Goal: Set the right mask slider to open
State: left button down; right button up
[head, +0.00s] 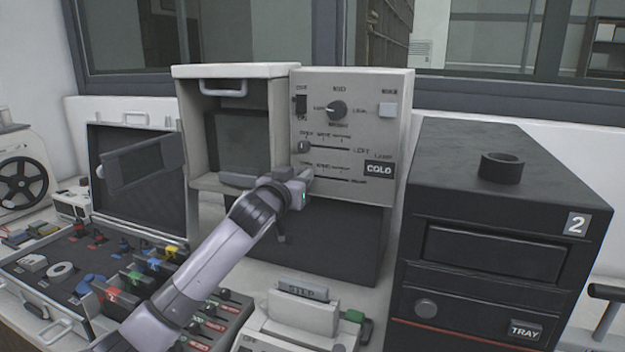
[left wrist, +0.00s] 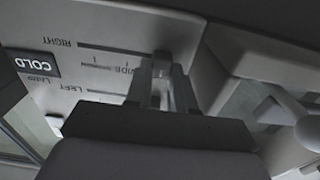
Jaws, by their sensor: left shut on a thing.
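A pale upright panel (head: 395,135) carries two horizontal mask sliders. The left slider's dark knob (head: 303,147) is at the left end of its slot, below the OPEN mark. The right slider's slot (head: 345,180) runs below it. Its left end is hidden by my left gripper (head: 308,178). In the upside-down left wrist view, the right slot (left wrist: 100,53) ends at my left gripper's fingers (left wrist: 165,88), which are shut around the right slider's knob (left wrist: 163,56), past the WIDE mark towards the OPEN end. The OPEN mark is hidden there. My right gripper is not in view.
Above the sliders are a rotary knob (head: 337,110) and a pale button (head: 387,109); a COLD lamp sign (head: 379,169) is at the right. A dark box (head: 500,190) stands to the right. An open case (head: 90,265) with tools and coloured blocks lies left.

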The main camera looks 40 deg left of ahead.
pick_arm(q)
jog(key=shift+a, duration=0.2)
jog(key=c, duration=1)
grip_release()
jog(key=shift+s+a, duration=0.1)
jog(key=shift+o, duration=0.2)
